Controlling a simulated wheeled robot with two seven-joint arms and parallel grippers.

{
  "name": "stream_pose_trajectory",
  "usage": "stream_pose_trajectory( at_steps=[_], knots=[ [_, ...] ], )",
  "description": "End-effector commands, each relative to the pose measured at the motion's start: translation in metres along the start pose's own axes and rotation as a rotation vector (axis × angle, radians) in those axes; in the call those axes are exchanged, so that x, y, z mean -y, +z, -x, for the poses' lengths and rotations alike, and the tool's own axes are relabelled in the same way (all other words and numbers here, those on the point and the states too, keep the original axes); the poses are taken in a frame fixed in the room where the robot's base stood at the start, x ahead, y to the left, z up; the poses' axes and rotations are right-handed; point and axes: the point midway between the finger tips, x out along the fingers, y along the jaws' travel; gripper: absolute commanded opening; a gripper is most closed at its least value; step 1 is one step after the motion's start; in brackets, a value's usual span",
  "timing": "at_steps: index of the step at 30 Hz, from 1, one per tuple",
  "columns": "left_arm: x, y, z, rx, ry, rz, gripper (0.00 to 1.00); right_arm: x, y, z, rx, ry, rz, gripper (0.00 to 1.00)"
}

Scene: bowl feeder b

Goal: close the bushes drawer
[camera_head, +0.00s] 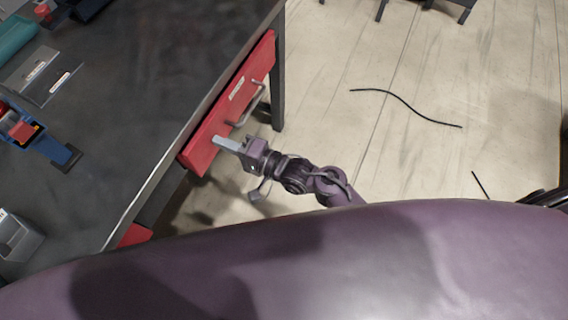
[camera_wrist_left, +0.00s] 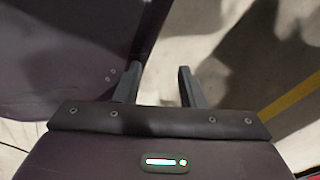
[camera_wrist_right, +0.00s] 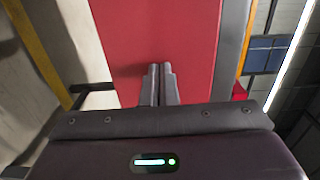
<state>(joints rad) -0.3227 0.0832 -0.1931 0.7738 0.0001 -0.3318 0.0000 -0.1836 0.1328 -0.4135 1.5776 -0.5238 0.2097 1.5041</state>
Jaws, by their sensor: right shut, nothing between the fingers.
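The red drawer (camera_head: 225,112) sits under the dark workbench, with a pale label and a metal bar handle (camera_head: 245,108) on its front. I cannot read the label or tell how far the drawer is open. My right gripper (camera_head: 222,143) is shut and empty, with its fingertips at the near end of the red front, below the handle in the picture. In the right wrist view the shut fingers (camera_wrist_right: 160,84) point at the red surface (camera_wrist_right: 160,45); whether they touch it I cannot tell. My left gripper (camera_wrist_left: 157,86) is open and empty, away from the bench.
The workbench top (camera_head: 140,75) holds a blue and red device (camera_head: 35,135), a grey box (camera_head: 18,238) and a flat plate (camera_head: 45,75). Another red front (camera_head: 134,235) shows nearer me. Black cables (camera_head: 405,103) lie on the open floor to the right.

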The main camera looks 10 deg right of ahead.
Motion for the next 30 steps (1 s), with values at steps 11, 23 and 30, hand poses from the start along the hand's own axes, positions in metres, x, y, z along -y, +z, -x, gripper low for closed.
stream_pose_trajectory(
  at_steps=[11,23,30],
  knots=[
    [0.001,-0.013,-0.001,-0.007,0.0,0.002,0.36,-0.001,0.0,-0.041,-0.001,0.0,0.0,0.0],
    [0.0,-0.012,-0.001,-0.004,0.0,0.002,0.36,0.002,0.0,-0.044,0.0,-0.004,0.0,0.0],
    [0.0,-0.008,0.004,-0.009,0.0,0.001,0.36,0.004,0.001,-0.04,0.0,-0.004,0.001,0.0]
  ],
)
